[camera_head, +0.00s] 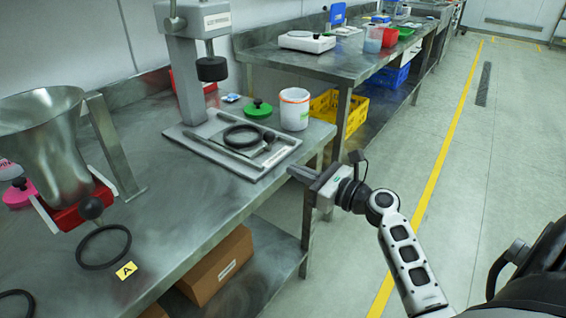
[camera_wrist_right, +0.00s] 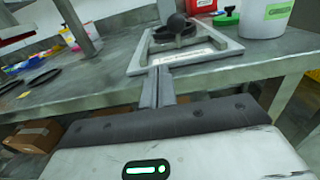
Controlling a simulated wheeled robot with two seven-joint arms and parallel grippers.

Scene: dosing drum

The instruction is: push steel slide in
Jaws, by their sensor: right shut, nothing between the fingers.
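A steel hopper (camera_head: 48,140) stands at the left of the steel table on a bent metal support. Under it is a red block (camera_head: 68,216) with a black ball knob (camera_head: 91,208) at its front. The steel slide itself is hard to make out there; the knob appears to stand at its outer end. My right gripper (camera_head: 293,172) is shut and empty, by the table's front edge, well to the right of the knob. Its closed fingers (camera_wrist_right: 157,86) also show in the right wrist view, pointing toward the table. My left gripper is not in view.
A press stand (camera_head: 238,145) with a black ring on its base, a green-lidded item (camera_head: 258,108) and a white tub (camera_head: 294,108) stand near the gripper. A loose black ring (camera_head: 103,246) and yellow tag A (camera_head: 126,271) lie before the hopper. The table between hopper and press is clear.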

